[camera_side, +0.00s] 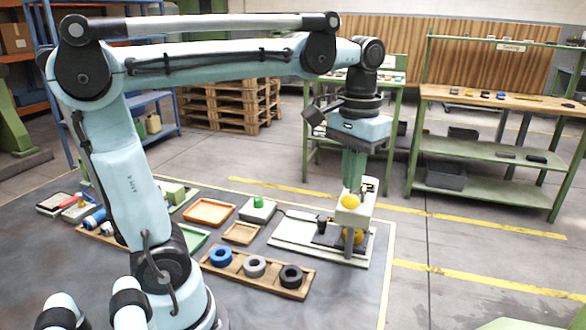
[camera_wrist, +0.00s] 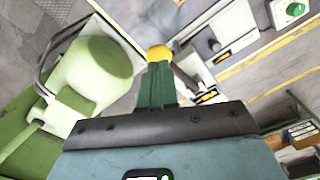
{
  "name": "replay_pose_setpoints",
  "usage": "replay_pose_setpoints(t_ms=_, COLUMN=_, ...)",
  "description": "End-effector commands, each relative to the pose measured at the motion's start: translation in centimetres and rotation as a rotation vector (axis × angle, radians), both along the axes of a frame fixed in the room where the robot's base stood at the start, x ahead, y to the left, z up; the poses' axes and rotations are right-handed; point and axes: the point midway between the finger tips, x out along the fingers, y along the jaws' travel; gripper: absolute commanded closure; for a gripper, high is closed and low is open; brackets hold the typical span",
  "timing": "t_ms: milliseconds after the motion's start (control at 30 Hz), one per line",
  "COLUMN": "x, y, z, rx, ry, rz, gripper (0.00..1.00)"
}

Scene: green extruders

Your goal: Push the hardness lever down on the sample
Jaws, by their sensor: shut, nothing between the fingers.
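The hardness tester (camera_side: 356,214) is a pale upright device with a black part at its foot, standing on a white board. A yellow ball knob (camera_side: 350,201), apparently the end of its lever, shows on its front. A second yellow part (camera_side: 354,237) shows lower down. My gripper (camera_side: 352,187) points down with its green fingers shut and empty, the tips right at or just above the upper knob. In the wrist view the shut fingertips (camera_wrist: 158,66) lie against the yellow knob (camera_wrist: 159,53) in the picture; contact cannot be told. The sample cannot be clearly made out.
A wooden tray (camera_side: 234,274) holds a blue, a grey and a black ring in front of the tester. An orange tray (camera_side: 209,212) and a device with a green knob (camera_side: 258,203) are to the left. A workbench (camera_side: 490,97) stands behind at right.

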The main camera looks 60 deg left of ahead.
Motion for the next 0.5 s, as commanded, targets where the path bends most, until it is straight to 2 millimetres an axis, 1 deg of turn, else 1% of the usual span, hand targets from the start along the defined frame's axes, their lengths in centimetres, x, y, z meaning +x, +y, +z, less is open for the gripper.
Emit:
replay_pose_setpoints(t_ms=200, x=0.0, y=0.0, z=-0.3, rx=0.0, ry=0.0, rz=0.0, gripper=1.0)
replay_pose_setpoints(t_ms=500, x=0.0, y=0.0, z=-3.2, rx=0.0, ry=0.0, rz=0.0, gripper=1.0)
